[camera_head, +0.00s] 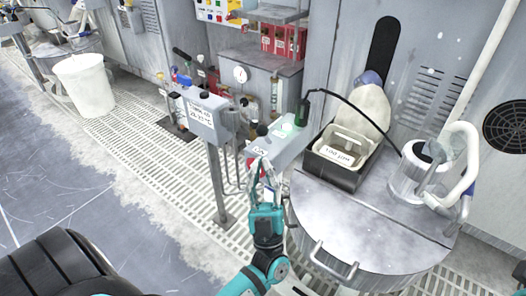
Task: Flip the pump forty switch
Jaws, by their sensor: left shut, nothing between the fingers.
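A grey box on a post (203,120) carries a white label that seems to read "pump 40" with a temperature range; a small dark knob sits on its top. To its right is a light grey switch box (283,143) with a greenish panel, a small label on its left end and a dark knob (262,130) near it. I cannot tell for certain which part is the pump forty switch. My left gripper (262,168) is shut and empty, its fingertips pointing up just below the labelled left end of the switch box. I cannot tell whether they touch. My right gripper is not in view.
A round metal platen (365,225) with a handle stands right of my left gripper, bearing a dark tray (333,158) and a white-handled fitting (460,150). A black cable arches above it. A white bucket (84,86) stands far left. The grated floor at left is mostly clear.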

